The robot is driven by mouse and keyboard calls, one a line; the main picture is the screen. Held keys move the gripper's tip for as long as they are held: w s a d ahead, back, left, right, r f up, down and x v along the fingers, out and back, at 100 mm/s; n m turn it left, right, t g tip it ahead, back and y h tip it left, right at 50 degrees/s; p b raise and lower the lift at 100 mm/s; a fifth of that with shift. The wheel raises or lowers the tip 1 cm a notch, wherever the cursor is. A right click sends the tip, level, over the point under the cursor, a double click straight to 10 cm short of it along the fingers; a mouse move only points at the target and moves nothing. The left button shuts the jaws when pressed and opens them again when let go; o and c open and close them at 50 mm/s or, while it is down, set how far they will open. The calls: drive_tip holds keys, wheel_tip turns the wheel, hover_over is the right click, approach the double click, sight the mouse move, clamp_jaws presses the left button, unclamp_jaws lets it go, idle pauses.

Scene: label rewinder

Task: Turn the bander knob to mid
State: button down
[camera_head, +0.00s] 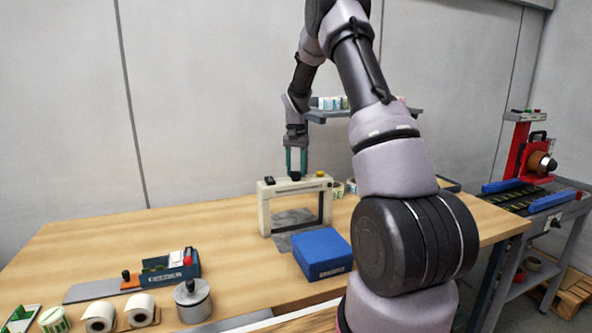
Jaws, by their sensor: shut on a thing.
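The bander (265,207) is a beige arch-shaped frame standing on the wooden table near its middle. The dark bander knob (295,176) sits on top of its upper beam. My gripper (296,172) points straight down from above, with its green fingers shut on the knob. The fingers partly cover the knob, and its pointer or marks are too small to read.
A dark block (269,181) and a yellow knob (320,174) flank the gripper on the beam. A blue box (323,254) stands in front of the bander. A shelf (330,114) is behind. The table's left middle is clear.

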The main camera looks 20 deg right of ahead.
drive_tip(key=m, duration=0.5)
drive_tip(key=shift+m, duration=0.4)
drive_tip(key=m, duration=0.4)
drive_tip(key=shift+m, duration=0.4)
drive_tip(key=shift+c, duration=1.6)
unclamp_jaws()
wheel_tip(320, 180, up, 11)
drive_tip(key=shift+f, duration=0.1)
